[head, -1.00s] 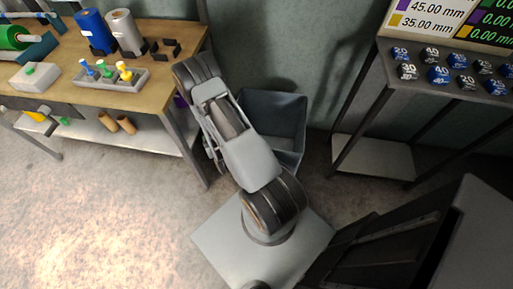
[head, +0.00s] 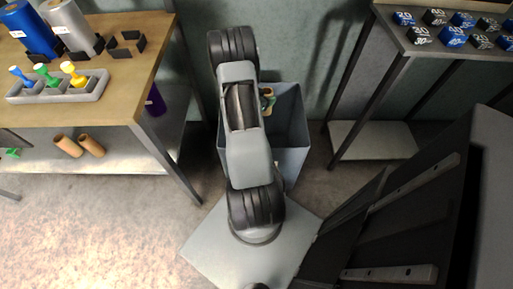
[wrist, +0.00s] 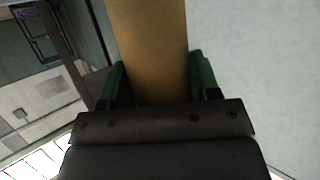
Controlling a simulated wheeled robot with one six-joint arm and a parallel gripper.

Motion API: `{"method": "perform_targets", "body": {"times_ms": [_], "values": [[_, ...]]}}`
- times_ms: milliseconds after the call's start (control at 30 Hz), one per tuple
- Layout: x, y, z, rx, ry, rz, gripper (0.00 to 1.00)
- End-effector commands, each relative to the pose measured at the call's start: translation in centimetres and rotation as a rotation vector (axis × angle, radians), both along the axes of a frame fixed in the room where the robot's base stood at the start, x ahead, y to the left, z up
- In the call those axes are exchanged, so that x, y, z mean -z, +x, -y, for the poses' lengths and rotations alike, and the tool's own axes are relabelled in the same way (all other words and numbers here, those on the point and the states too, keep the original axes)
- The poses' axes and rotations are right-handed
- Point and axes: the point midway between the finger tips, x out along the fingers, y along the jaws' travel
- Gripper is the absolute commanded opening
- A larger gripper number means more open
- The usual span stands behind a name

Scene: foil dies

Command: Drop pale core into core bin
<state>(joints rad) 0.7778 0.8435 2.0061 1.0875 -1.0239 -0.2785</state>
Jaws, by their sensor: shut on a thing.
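A pale tan core (wrist: 150,50) stands out between the green fingers of my gripper (wrist: 155,85) in the wrist view, and the gripper is shut on it. The core's far end runs out of the top of that view. In the head view my gripper (head: 267,99) shows only in part beside my arm, over the grey open bin (head: 292,135). My arm covers the left part of the bin. The bin stands on the floor between the two tables, and its bottom is largely hidden.
Two brown cores (head: 79,146) lie on the lower shelf of the left wooden table (head: 110,105). That table also holds blue and grey rolls and a tray (head: 58,87) of coloured pegs. The right table (head: 445,45) carries several blue and black blocks.

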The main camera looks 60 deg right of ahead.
Motion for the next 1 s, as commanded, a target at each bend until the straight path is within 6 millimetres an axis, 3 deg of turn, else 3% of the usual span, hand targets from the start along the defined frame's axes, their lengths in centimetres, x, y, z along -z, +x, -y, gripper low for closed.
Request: {"method": "perform_targets", "body": {"times_ms": [533, 900, 933, 1000], "values": [[5.2, 0.1, 0.0, -0.003, -0.001, -0.002, 0.32], [5.6, 0.1, 0.0, -0.003, -0.002, -0.001, 0.32], [5.6, 0.1, 0.0, -0.003, -0.002, -0.001, 0.58], [5.6, 0.1, 0.0, -0.003, -0.002, -0.001, 0.65]]}}
